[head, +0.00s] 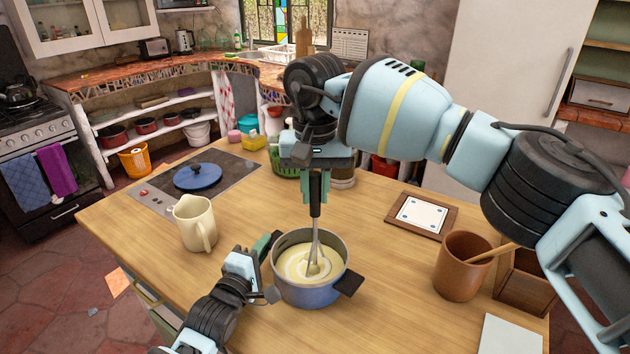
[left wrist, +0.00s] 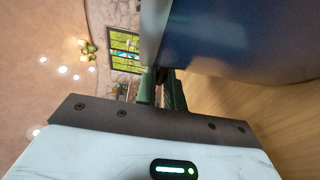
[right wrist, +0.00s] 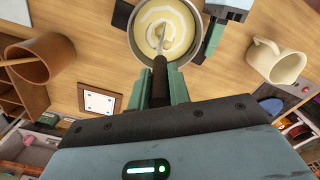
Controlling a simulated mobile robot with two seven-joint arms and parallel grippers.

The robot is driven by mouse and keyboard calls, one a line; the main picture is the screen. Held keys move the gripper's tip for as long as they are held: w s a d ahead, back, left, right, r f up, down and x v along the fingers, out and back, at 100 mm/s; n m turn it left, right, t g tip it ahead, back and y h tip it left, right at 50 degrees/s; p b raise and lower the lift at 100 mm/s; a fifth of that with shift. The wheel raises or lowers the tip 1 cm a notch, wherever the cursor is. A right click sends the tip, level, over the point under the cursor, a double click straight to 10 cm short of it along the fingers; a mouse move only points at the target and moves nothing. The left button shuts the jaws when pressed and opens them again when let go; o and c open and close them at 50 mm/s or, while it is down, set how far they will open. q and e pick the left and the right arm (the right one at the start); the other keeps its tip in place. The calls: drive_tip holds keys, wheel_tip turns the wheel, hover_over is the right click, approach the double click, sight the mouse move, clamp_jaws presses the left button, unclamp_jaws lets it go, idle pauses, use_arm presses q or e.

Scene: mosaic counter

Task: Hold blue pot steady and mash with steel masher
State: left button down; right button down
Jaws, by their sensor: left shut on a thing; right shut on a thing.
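The blue pot (head: 308,293) stands on the wooden counter with pale yellow, swirled mash (head: 297,262) inside. The steel masher (head: 316,226) is upright, its black handle above and its wire head down in the mash. My right gripper (head: 316,184) is above the pot, shut on the masher's handle; the handle also shows in the right wrist view (right wrist: 160,80). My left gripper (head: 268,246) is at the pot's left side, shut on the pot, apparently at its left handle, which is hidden. The pot's blue wall fills the upper right of the left wrist view (left wrist: 240,40).
A cream jug (head: 194,222) stands left of the pot. Behind it a blue lid (head: 197,176) lies on the hob. A framed tile (head: 422,215), a brown mug (head: 462,266) with a wooden utensil and a wooden box (head: 524,285) are to the right. Counter around the pot is clear.

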drive_tip(key=shift+f, duration=1.3)
drive_tip(key=shift+r, duration=2.3)
drive_tip(key=shift+r, duration=3.05)
use_arm(q)
drive_tip(key=c, duration=1.4)
unclamp_jaws()
drive_tip(key=shift+c, duration=0.2)
drive_tip(key=shift+s, duration=0.1)
drive_tip(key=v, duration=1.2)
